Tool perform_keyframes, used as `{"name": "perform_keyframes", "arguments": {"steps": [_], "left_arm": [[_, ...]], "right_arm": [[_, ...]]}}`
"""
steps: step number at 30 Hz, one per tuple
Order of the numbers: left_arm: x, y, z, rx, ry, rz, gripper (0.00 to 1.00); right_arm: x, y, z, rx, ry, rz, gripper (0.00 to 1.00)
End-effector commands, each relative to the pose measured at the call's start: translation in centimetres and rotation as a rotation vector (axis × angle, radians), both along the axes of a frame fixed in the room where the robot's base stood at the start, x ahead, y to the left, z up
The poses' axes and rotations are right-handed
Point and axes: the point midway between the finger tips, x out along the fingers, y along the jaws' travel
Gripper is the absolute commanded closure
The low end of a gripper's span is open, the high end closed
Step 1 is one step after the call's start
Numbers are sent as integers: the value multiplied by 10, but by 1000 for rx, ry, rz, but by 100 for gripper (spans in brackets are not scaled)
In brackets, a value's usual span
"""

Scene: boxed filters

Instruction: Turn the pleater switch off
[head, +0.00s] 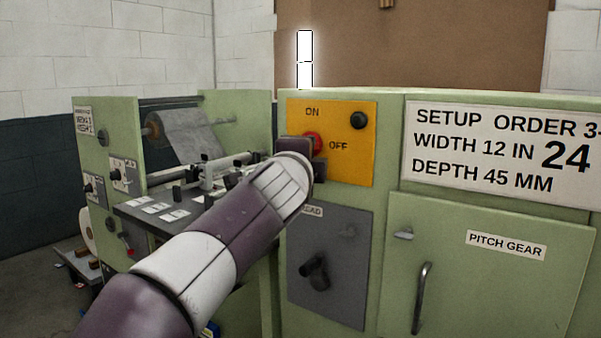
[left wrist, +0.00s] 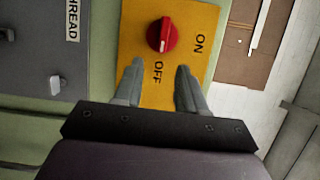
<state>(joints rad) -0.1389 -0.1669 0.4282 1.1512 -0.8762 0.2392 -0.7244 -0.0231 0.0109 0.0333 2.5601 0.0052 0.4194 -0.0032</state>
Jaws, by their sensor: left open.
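The pleater switch is a red rotary knob (head: 313,140) on a yellow plate (head: 345,165) with ON and OFF labels. In the head view my left arm partly hides it. In the left wrist view the red knob (left wrist: 162,35) shows whole, with a pale line across its face; I cannot tell firmly which label it points to. My left gripper (head: 310,158) is in front of the plate. In the left wrist view its two fingers (left wrist: 159,78) are apart and empty, with the OFF label between them and the knob just beyond their tips. My right gripper is out of view.
A black knob (head: 359,120) sits on the same plate, upper right. Below is a grey panel (head: 330,275) with a dark handle (head: 315,270). A pitch gear door (head: 490,280) is to the right. The pleating machine's open bed (head: 165,205) is at left.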

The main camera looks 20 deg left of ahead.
Motion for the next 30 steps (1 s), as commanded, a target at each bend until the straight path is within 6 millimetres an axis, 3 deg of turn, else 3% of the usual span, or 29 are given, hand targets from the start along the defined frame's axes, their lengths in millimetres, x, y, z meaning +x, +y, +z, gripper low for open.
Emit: {"name": "perform_keyframes", "arguments": {"steps": [3, 9, 21, 23, 25, 28, 30], "left_arm": [[-32, -2, -3, -2, -1, -2, 60], [-60, -3, -4, -1, 3, 0, 60], [-65, -3, -3, -61, 5, 2, 60], [-61, -4, -28, -204, 64, 4, 60], [-59, -7, -81, -382, 189, 29, 60], [-66, -5, -182, -654, 416, 136, 60], [-82, -2, -251, -821, 566, 250, 60]], "right_arm": [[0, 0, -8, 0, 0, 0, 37], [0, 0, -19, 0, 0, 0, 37], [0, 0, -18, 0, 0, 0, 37], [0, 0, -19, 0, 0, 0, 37], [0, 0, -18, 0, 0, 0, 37], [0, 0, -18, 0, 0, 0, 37], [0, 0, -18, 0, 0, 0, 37]]}}
